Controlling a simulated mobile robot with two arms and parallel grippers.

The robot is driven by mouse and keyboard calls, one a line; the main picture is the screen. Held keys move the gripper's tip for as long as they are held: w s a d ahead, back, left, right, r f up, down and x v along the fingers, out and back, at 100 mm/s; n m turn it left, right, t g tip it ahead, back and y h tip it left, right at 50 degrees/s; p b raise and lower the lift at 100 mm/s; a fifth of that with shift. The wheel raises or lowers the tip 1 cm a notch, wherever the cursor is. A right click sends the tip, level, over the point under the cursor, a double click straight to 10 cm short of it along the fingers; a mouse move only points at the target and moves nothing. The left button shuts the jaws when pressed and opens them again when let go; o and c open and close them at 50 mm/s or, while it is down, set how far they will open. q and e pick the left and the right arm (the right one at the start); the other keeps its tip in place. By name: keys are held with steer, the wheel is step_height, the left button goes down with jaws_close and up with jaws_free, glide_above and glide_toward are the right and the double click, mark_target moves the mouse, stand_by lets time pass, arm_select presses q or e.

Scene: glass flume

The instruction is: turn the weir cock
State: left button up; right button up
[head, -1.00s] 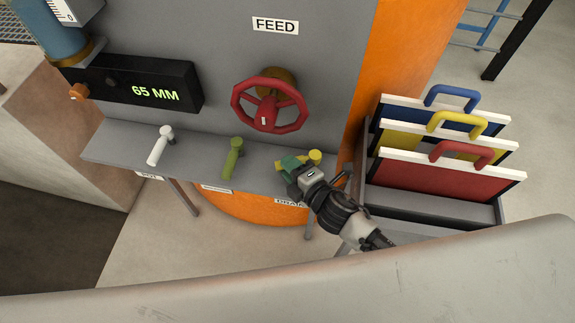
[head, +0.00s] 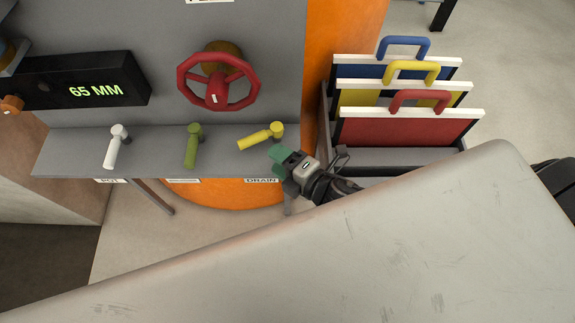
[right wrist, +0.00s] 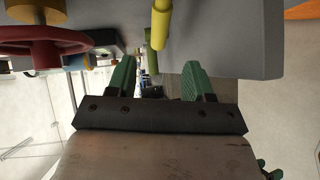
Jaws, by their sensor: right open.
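Three lever cocks sit on a grey ledge (head: 70,160) in the head view. The white cock (head: 116,146) and the green cock (head: 193,146) have handles pointing toward me. The yellow cock (head: 260,136), above the DRAIN label (head: 261,181), has its handle turned sideways to the left. The green cock's label (head: 183,181) is too small to read, so I cannot tell which is the weir cock. My right gripper (head: 279,155) is open and empty, just below the yellow cock. In the right wrist view its green fingers (right wrist: 160,80) stand apart.
A red handwheel (head: 218,82) stands out from the panel above the ledge. A display (head: 90,88) reads 65 MM at left. A rack (head: 324,120) at right holds blue, yellow and red framed boards with handles.

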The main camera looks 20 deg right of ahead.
steer(key=shift+v, duration=1.3)
